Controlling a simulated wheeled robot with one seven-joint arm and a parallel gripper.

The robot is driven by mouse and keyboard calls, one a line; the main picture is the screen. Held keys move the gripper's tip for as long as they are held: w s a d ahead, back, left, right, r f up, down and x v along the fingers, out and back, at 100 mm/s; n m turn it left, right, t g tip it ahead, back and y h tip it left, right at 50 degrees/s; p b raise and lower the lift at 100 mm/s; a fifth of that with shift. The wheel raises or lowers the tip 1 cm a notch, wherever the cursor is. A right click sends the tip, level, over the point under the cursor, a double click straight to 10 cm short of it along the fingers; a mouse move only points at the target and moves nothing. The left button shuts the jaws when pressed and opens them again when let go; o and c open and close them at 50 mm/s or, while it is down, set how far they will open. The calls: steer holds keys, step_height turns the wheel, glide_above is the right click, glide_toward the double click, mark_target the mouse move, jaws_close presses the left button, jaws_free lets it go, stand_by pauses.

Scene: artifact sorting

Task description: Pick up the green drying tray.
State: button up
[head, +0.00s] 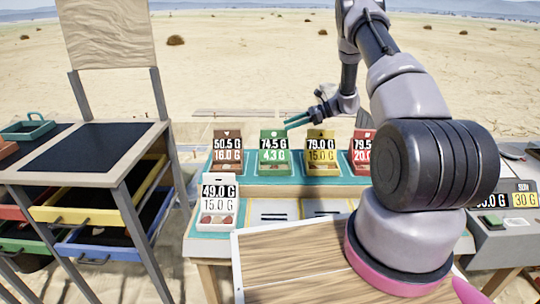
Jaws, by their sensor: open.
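A small green-teal tray (28,128) with a raised handle sits on top of the dark-topped rack at the far left. A darker green drawer-like tray (28,243) shows low in the same rack, partly hidden by the frame and cut by shadow. I cannot tell which of the two is the drying tray. My gripper (287,123) has teal fingers and is open and empty. It points left above the row of display boxes, well to the right of both green trays and apart from them.
The rack (165,150) also holds a yellow tray (100,206), a blue tray (97,247) and a red one (12,212). Numbered boxes, including a green one (274,161), stand on a teal-edged table. A grey scale (500,232) is at right. Sand lies behind.

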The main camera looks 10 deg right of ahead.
mark_target(278, 129)
steer(key=x, duration=0.7)
steer(key=shift+s+a+f, duration=0.1)
steer(key=shift+s+a, duration=0.1)
steer(key=shift+s, duration=0.2)
jaws_close()
stand_by(1.0)
